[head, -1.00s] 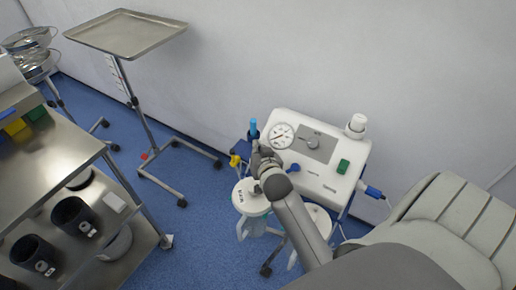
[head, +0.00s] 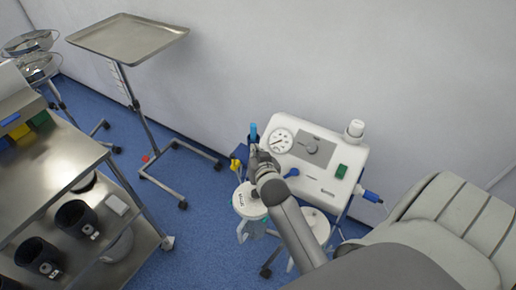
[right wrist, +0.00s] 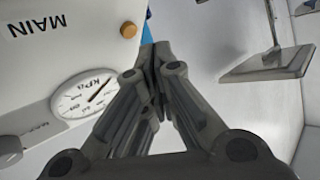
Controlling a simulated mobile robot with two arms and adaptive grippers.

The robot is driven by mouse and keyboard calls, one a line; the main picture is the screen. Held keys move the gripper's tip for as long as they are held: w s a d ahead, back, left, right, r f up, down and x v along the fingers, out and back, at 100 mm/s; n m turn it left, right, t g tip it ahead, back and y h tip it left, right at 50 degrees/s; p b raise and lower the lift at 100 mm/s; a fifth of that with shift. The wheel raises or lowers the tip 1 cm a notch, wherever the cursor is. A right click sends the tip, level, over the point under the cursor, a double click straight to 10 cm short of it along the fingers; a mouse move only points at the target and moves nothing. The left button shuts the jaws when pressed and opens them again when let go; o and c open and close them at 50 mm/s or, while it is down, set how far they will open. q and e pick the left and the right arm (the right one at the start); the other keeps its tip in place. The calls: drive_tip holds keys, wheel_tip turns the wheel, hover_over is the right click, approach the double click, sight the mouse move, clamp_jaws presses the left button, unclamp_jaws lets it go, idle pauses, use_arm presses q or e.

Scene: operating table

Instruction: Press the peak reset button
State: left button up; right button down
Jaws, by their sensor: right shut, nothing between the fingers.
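The gauge also shows in the right wrist view (right wrist: 85,94). No button labelled peak reset can be read. My right gripper (head: 256,150) is shut and empty, just left of the gauge in the head view. In the right wrist view its closed fingertips (right wrist: 155,58) are near a white surface marked MAIN, which bears a small brown round spot (right wrist: 128,29). My left gripper is out of view.
A white-lidded canister (head: 248,201) stands below my right gripper. A blue-tipped part (head: 253,131) stands close beyond the fingers. A padded chair (head: 455,215) is at the right, a steel tray stand (head: 128,36) at the back left, and a steel trolley (head: 45,165) at the left.

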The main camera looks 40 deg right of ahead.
drive_tip(key=a+r+p, duration=0.1)
drive_tip(key=s+a+r+p, duration=0.1)
drive_tip(key=r+p, duration=0.1)
drive_tip(key=shift+a+r, duration=0.15)
drive_tip(key=shift+r, duration=0.05)
idle(0.3)
idle(0.4)
